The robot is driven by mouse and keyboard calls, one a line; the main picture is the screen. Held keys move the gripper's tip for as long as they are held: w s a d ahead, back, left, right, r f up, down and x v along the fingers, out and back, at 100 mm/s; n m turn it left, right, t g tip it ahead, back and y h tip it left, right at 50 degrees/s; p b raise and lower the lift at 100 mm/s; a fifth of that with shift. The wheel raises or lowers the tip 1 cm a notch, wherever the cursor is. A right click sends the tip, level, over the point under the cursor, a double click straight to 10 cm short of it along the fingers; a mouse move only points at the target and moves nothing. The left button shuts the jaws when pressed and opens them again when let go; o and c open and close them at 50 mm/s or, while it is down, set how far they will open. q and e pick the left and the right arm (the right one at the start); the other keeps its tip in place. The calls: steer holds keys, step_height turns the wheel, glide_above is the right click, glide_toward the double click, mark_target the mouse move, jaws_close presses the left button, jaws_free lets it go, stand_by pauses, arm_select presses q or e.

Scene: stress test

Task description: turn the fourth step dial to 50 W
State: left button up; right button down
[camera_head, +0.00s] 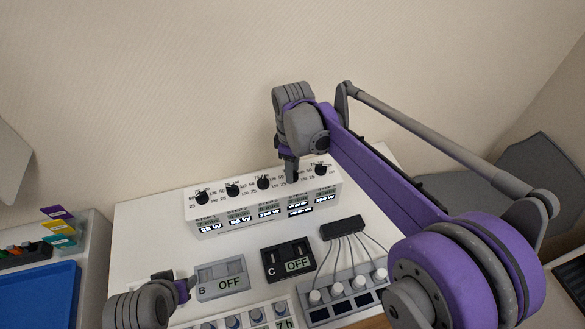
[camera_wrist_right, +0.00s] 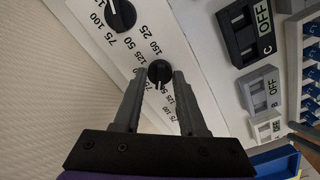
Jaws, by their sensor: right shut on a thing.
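The white step box (camera_head: 270,214) stands near the wall with a row of black dials on top and a display below each one. My right gripper (camera_head: 291,178) points down at the fourth dial and hides it in the head view. In the right wrist view the fourth dial (camera_wrist_right: 159,72) sits between the fingertips of my right gripper (camera_wrist_right: 159,76), which is shut on it. Its white mark points toward the lower numbers, but the exact setting is unclear. The fourth display (camera_head: 300,211) is too small to read. My left gripper (camera_head: 184,289) is low at left; its jaw state is unclear.
The fifth dial (camera_head: 321,170) and third dial (camera_head: 264,183) stand close on either side. In front are switch boxes B (camera_head: 221,279) and C (camera_head: 288,260), both reading OFF, and a cabled connector block (camera_head: 343,228). A blue tray (camera_head: 38,297) lies at left.

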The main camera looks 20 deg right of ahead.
steer(key=shift+n, duration=1.2)
steer(key=shift+c, duration=2.3)
jaws_free()
step_height(320, 180, up, 11)
steer(key=shift+p, duration=0.35)
steer(key=shift+f, duration=0.1)
